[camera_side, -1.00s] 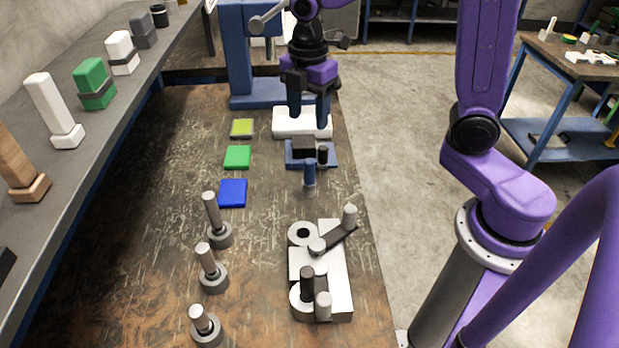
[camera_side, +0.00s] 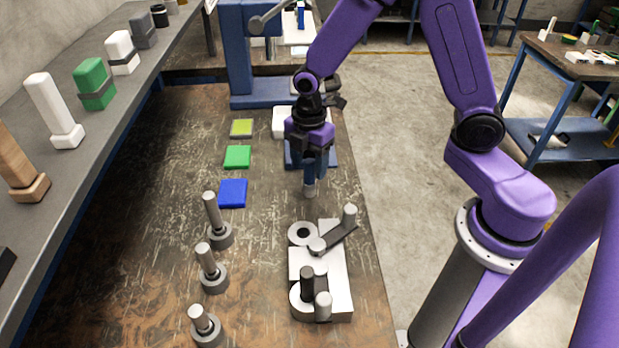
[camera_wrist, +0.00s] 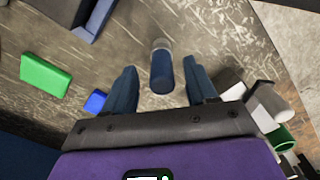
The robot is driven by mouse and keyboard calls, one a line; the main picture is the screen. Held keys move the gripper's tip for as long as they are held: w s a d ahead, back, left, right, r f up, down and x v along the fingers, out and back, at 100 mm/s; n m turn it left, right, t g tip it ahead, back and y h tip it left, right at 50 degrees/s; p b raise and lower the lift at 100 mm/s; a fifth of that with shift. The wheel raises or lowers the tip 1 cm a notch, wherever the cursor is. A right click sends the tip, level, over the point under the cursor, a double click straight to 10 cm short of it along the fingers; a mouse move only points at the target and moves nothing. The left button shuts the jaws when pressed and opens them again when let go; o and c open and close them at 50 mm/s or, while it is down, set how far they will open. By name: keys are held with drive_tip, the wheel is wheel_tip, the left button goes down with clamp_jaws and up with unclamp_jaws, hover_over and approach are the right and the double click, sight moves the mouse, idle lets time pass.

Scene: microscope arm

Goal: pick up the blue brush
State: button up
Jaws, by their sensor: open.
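The blue brush (camera_side: 309,190) stands upright on the worn table, in front of the blue fixture. In the side view its pale lower end shows below my fingers and its upper part is largely hidden by them. My gripper (camera_side: 310,174) points down over it. In the wrist view the brush (camera_wrist: 161,74) lies between the two spread fingers of my gripper (camera_wrist: 161,78), with gaps on both sides. The fingers are open and hold nothing.
A grey-white fixture with posts (camera_side: 325,275) stands in front of the brush. Green (camera_side: 237,157), blue (camera_side: 232,193) and yellow (camera_side: 241,127) tiles lie to the left. Several grey pegs (camera_side: 211,275) stand at the front left. A blue press (camera_side: 240,70) stands behind.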

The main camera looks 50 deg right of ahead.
sight(309, 175)
drive_tip(key=shift+s+f, duration=0.1)
drive_tip(key=shift+f, duration=1.9)
clamp_jaws()
drive_tip(key=shift+r, duration=0.1)
drive_tip(key=shift+r, duration=0.45)
wheel_tip(309, 175, up, 2)
drive_tip(key=shift+a+r, duration=0.1)
drive_tip(key=s+d+r, duration=0.2)
drive_tip(key=s+r, duration=0.7)
drive_tip(key=s, duration=0.4)
drive_tip(key=shift+s+d+r, duration=0.35)
drive_tip(key=shift+s+r, duration=0.05)
